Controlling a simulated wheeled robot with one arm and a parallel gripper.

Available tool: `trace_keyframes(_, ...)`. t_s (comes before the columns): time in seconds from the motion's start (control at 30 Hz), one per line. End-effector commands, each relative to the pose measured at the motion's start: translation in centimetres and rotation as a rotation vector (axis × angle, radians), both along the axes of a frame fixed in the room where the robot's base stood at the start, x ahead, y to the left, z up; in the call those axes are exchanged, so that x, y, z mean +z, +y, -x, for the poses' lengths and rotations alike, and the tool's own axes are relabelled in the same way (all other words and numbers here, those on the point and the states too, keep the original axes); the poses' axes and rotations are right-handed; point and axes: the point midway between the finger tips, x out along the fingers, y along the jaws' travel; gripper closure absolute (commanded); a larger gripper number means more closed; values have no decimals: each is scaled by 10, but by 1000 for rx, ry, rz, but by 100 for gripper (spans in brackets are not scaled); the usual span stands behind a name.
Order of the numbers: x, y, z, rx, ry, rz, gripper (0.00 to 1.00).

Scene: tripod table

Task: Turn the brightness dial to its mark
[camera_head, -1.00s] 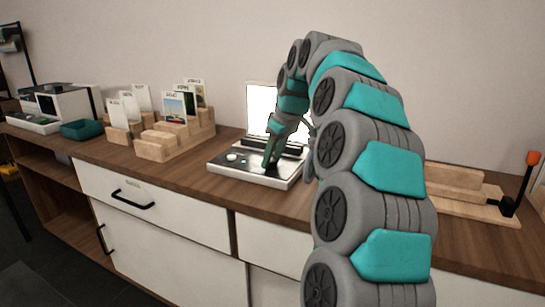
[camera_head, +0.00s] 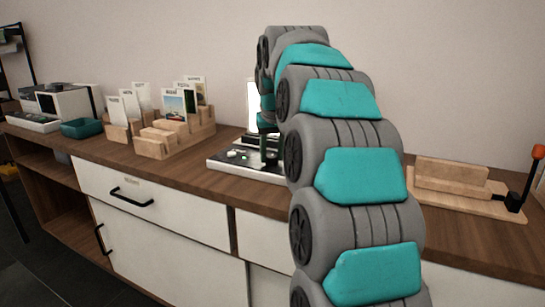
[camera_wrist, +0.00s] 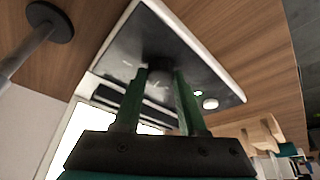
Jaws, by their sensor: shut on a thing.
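The device is a low box with a dark top panel (camera_head: 218,162) and a white rim, standing on the wooden counter. A lit white screen (camera_head: 252,98) rises at its back, mostly hidden behind my arm. In the wrist view, a dark round dial (camera_wrist: 160,78) stands on the panel (camera_wrist: 125,58). My gripper (camera_wrist: 163,78) has its two green fingers on either side of the dial and is shut on it. Its mark cannot be made out. In the head view my gripper (camera_head: 268,158) is partly hidden by my arm. A white round knob (camera_wrist: 210,104) and a small green light (camera_wrist: 198,93) sit beside the dial.
Wooden card racks (camera_head: 165,140), a teal tray (camera_head: 82,128) and a white machine (camera_head: 68,104) stand to the left. A wooden stand (camera_head: 452,188) with an orange-tipped lever (camera_head: 538,152) is to the right. A round-based post (camera_wrist: 50,22) is near the panel.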

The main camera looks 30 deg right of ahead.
Motion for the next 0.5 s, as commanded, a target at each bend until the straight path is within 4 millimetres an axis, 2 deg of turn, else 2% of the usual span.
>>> trace_keyframes(0.5, 0, 2, -3, -488, -2, 3, 100)
